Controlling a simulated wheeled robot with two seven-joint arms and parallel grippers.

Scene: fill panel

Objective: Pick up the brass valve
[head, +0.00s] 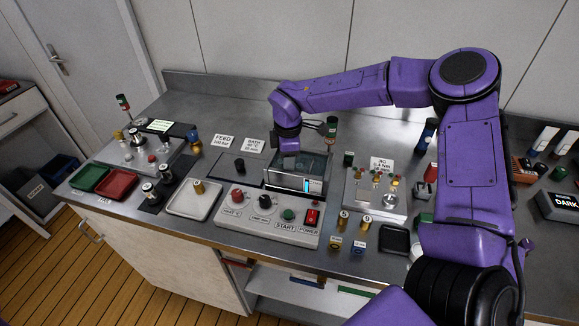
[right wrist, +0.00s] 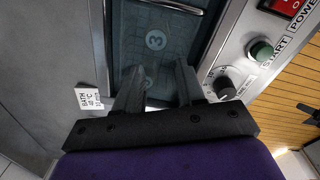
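A small brass piece (head: 198,187), which looks like the brass valve, stands upright on a pale grey tray (head: 181,209) at the left of the bench. Its details are too small to make out. My right gripper (head: 289,160) is well to the right of it, over the glass-sided bath box (head: 297,186). In the right wrist view my right gripper (right wrist: 157,84) has its two fingers apart with nothing between them. The brass piece is not in the right wrist view. My left gripper is not in view.
A control box (head: 265,226) with knobs and buttons stands in front of the bath. Green (head: 88,178) and red (head: 117,184) trays lie at left. Brass cylinders (head: 343,217) and a dark tray (head: 395,240) are at front right.

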